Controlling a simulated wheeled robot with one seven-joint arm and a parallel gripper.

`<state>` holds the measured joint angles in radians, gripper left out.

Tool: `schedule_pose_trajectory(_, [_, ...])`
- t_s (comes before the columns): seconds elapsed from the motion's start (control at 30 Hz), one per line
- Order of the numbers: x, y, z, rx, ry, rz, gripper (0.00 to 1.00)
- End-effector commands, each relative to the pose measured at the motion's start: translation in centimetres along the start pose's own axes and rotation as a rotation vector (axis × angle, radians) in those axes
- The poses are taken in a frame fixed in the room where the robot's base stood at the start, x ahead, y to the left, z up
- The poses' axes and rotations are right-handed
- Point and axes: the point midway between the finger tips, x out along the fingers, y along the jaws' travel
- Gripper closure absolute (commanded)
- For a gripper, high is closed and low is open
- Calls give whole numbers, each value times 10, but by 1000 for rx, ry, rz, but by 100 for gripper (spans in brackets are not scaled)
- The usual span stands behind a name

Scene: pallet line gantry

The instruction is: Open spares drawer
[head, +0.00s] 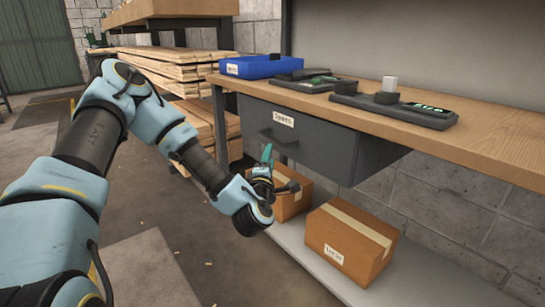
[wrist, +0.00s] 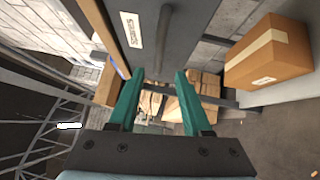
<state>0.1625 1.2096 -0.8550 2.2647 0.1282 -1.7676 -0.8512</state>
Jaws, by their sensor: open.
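The spares drawer (head: 315,146) is a dark grey front under the wooden bench, with a white "Spares" label (head: 283,118) and a dark bar handle (head: 278,139). It looks closed. In the wrist view the drawer front (wrist: 195,25) fills the top, with its label (wrist: 131,30) left of the handle (wrist: 163,42). My gripper (wrist: 160,73) is open, its two teal fingers pointing toward the drawer. The handle lies in line with the gap between the fingertips; I cannot tell how near it is. In the head view my gripper (head: 267,160) is just below the handle, partly hidden by my wrist.
Two cardboard boxes (head: 350,242) stand on the low shelf (head: 315,272) below the drawer. The bench top (head: 495,138) holds a blue bin (head: 262,66) and dark devices (head: 395,110). Stacked timber (head: 175,72) is behind. The floor in front of the drawer looks free.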

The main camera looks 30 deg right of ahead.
Motion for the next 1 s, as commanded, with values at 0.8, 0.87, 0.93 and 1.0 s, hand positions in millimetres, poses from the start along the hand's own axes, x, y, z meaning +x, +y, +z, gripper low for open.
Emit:
schedule_pose_trajectory(0.8, [100,2,-6,-44,34,31,51])
schedule_pose_trajectory(0.87, [104,2,-6,-44,34,30,51])
schedule_pose_trajectory(0.93, [106,2,-6,-44,33,30,51])
schedule_pose_trajectory(1.0, [106,2,-6,-44,33,30,51])
